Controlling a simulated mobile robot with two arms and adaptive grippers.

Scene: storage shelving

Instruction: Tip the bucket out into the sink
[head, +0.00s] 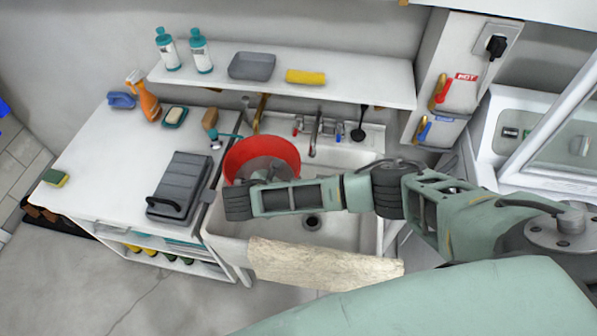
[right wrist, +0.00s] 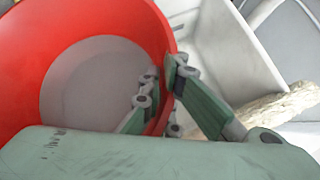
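The red bucket (head: 262,152) is at the left part of the white sink (head: 345,160), partly hidden by my right arm. Inside it is a grey surface (right wrist: 92,85); I cannot tell if this is liquid or the bottom. My right gripper (right wrist: 162,80) straddles the bucket's rim, one finger inside and one outside, and looks shut on the wall. In the head view the right gripper (head: 258,184) is at the bucket's near side, its fingertips hidden. The sink drain (head: 312,222) is visible. My left gripper is not in view.
A tap (head: 316,130) stands behind the sink. A beige cloth (head: 320,266) hangs over its front edge. A shelf (head: 370,84) with bottles runs above.

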